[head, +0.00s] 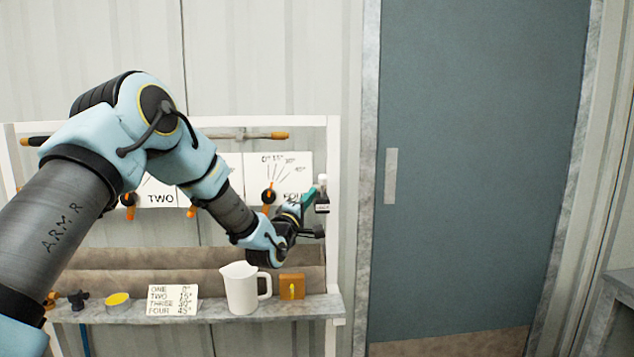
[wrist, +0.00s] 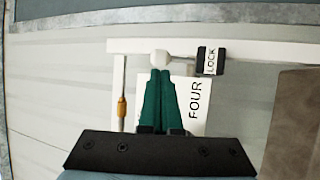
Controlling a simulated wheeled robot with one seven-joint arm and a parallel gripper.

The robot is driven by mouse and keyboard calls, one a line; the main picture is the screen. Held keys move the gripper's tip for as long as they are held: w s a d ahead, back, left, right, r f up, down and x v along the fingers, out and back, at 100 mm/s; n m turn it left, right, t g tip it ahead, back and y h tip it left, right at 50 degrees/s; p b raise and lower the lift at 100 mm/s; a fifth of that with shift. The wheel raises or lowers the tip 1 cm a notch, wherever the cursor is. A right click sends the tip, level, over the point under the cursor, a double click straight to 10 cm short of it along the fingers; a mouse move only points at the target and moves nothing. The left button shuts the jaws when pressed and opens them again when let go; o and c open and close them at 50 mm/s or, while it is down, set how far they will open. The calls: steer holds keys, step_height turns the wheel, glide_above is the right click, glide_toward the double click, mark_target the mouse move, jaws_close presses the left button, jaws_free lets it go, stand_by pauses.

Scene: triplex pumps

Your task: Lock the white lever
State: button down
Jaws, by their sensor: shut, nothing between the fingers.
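The white lever's rounded end (wrist: 160,57) shows right at my fingertips in the wrist view, in front of the white post. In the head view a small white end (head: 322,179) shows just above the black block. The black block with a white LOCK label (wrist: 211,61) sits on the post, right of the lever end in the wrist view; it also shows in the head view (head: 322,203). My gripper (wrist: 160,72) has its green fingers together with nothing between them, tips touching or very near the lever end; contact cannot be told. My gripper also shows in the head view (head: 312,192).
A panel marked FOUR (head: 296,180) with an orange pointer stands behind my wrist. A bar with an orange end (head: 280,135) runs above. The shelf (head: 215,312) below holds a white pitcher (head: 240,290), an orange block (head: 291,287) and a number card (head: 172,301).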

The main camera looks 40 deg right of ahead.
mark_target(319, 178)
steer(key=shift+p+x, duration=0.85)
steer(key=shift+x, duration=1.55)
steer(key=shift+w+d+r+n+y+p, duration=0.25)
steer(key=shift+w+r+n+y+p, duration=0.2)
steer(key=shift+r+y, duration=0.3)
steer(key=w+d+n+g+y+p, duration=0.1)
steer(key=y, duration=0.1)
steer(key=w+d+r+n+g+y+p, duration=0.1)
steer(key=y, duration=0.1)
steer(key=shift+w+r, duration=0.1)
steer(key=shift+r, duration=0.05)
steer(key=shift+w+d+g, duration=0.1)
steer(key=shift+g, duration=0.3)
steer(key=shift+w+d, duration=0.15)
steer(key=shift+w, duration=0.05)
